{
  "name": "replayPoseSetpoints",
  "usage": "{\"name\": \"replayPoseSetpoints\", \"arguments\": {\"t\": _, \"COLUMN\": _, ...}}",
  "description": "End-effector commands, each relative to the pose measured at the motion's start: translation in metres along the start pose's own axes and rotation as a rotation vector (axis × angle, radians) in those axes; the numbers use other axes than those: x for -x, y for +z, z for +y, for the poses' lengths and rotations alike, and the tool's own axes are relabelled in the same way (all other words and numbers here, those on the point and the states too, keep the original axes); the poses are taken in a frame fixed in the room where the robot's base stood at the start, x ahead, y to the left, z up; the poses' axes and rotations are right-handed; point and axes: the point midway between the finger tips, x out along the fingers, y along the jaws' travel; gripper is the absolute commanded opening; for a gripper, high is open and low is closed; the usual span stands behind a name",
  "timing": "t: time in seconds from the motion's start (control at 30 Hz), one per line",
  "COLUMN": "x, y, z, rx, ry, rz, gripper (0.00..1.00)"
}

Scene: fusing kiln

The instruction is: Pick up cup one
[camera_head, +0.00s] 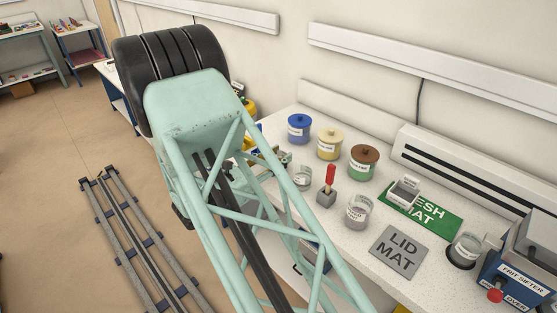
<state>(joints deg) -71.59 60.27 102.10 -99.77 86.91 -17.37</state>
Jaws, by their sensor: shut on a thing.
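Three clear glass cups stand on the white speckled bench: a rear left cup (301,179), a middle cup (358,212) and a right cup (466,250) on a dark round spot. Their labels are too small to read, so I cannot tell which is cup one. My gripper (286,160) shows small at the rear left cup, partly hidden behind my green lattice arm. It is shut on that cup. The cup looks upright, and I cannot tell whether it is clear of the bench.
A red-handled tool (328,186) is in a grey block between the cups.

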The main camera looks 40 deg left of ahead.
Motion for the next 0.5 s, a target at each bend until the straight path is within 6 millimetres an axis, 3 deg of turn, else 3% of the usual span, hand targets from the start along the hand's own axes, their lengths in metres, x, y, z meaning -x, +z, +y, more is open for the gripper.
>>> {"name": "replayPoseSetpoints", "arguments": {"t": 0.27, "x": 0.0, "y": 0.013, "z": 0.0, "rx": -0.001, "ry": 0.0, "rz": 0.0, "gripper": 0.18}}
{"name": "replayPoseSetpoints", "arguments": {"t": 0.5, "x": 0.0, "y": 0.04, "z": 0.0, "rx": -0.002, "ry": 0.0, "rz": 0.0, "gripper": 0.18}}
